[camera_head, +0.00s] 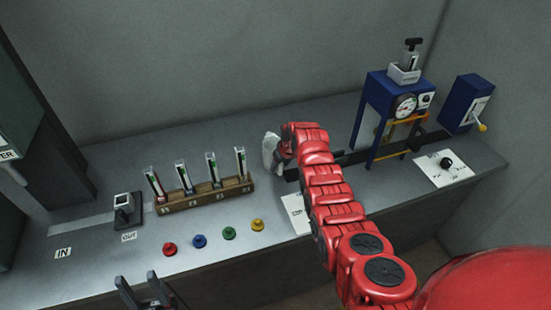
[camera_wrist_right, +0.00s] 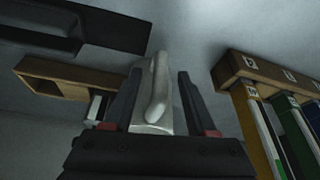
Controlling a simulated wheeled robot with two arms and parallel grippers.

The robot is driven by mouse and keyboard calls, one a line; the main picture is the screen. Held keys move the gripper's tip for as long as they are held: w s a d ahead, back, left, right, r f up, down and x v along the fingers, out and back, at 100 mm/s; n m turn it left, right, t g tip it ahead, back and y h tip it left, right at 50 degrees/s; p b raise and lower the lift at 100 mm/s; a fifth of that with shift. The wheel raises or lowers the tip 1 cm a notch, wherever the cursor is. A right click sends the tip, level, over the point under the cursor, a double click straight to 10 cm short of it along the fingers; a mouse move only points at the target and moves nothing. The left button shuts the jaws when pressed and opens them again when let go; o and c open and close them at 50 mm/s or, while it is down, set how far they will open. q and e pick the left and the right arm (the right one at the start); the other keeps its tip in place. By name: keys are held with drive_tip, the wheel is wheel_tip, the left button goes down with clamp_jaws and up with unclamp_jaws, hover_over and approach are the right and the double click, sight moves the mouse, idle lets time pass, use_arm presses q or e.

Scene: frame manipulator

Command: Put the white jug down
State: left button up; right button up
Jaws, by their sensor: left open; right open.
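The white jug (camera_head: 269,153) is at the back middle of the grey counter, just left of the end of my red right arm. It looks upright and at the counter surface, though its base is partly hidden. In the right wrist view the jug (camera_wrist_right: 153,85) sits between the two dark fingers of my right gripper (camera_wrist_right: 153,98), with gaps at its sides. The right gripper is open around it. In the head view the arm hides most of this gripper. My left gripper (camera_head: 146,293) is open and empty at the bottom left, before the counter's front edge.
A wooden rack (camera_head: 205,195) with several upright coloured holders stands left of the jug. Coloured knobs (camera_head: 229,233) line the front edge. A blue press frame (camera_head: 388,105) and a blue lever box (camera_head: 466,103) stand to the right. The back strip left of the jug is clear.

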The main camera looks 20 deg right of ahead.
clamp_jaws()
idle(0.3)
idle(1.2)
